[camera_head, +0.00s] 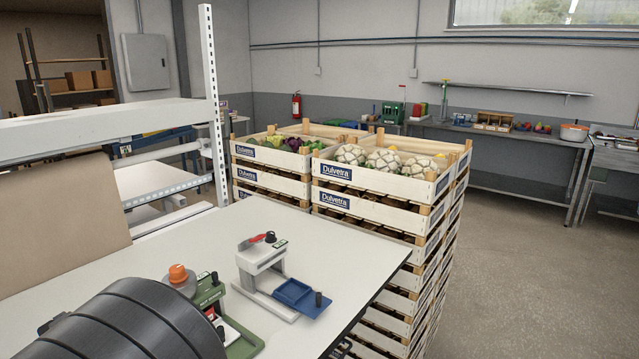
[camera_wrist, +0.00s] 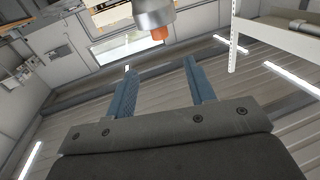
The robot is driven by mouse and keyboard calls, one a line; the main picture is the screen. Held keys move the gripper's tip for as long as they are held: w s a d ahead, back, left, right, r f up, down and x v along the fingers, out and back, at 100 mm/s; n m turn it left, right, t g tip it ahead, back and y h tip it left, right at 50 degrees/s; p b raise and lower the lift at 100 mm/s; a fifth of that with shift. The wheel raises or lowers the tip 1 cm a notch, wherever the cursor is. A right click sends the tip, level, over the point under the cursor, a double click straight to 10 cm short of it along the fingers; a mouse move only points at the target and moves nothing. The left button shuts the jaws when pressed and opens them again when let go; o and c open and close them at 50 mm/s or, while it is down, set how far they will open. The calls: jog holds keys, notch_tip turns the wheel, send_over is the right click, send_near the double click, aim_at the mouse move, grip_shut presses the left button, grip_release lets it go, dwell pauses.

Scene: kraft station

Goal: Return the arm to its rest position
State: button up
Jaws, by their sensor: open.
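My gripper (camera_wrist: 161,72) shows in the wrist view with its two blue fingers spread apart and nothing between them. The wrist view is tilted and takes in the ceiling, a window and a white shelf frame, so the gripper points up and away from the table. In the head view the gripper itself is not seen. A dark ribbed cylinder, which may be part of my arm, fills the lower left of the head view.
A white table (camera_head: 190,245) carries a grey press-like device (camera_head: 262,257) with a blue tray (camera_head: 296,296) and a green device (camera_head: 240,340) with an orange knob. Stacked wooden crates (camera_head: 385,215) of vegetables stand beyond the table. Brown paper (camera_head: 60,220) hangs at left. Floor at right is clear.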

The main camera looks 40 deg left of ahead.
aim_at(177, 268)
jog(key=x, duration=1.3)
jog(key=shift+w+f, duration=0.1)
jog(key=shift+w, duration=0.2)
jog(key=shift+w+a+y, duration=0.1)
jog(key=shift+w+y, duration=0.2)
jog(key=shift+w, duration=0.05)
jog(key=shift+n+g+y, duration=0.3)
jog(key=shift+n+y, duration=0.3)
jog(key=n+g+y, duration=0.2)
jog(key=n+y, duration=0.1)
jog(key=y, duration=0.1)
jog(key=n+g+y, duration=0.3)
jog(key=shift+y, duration=0.4)
jog(key=shift+n+g+y, duration=1.2)
jog(key=shift+n+g, duration=0.2)
jog(key=shift+g, duration=0.5)
jog(key=shift+n+g+y, duration=0.3)
jog(key=shift+n+g, duration=0.2)
jog(key=shift+g, duration=0.2)
jog(key=shift+n+g+y, duration=0.7)
jog(key=shift+n+g, duration=1)
jog(key=shift+g, duration=0.9)
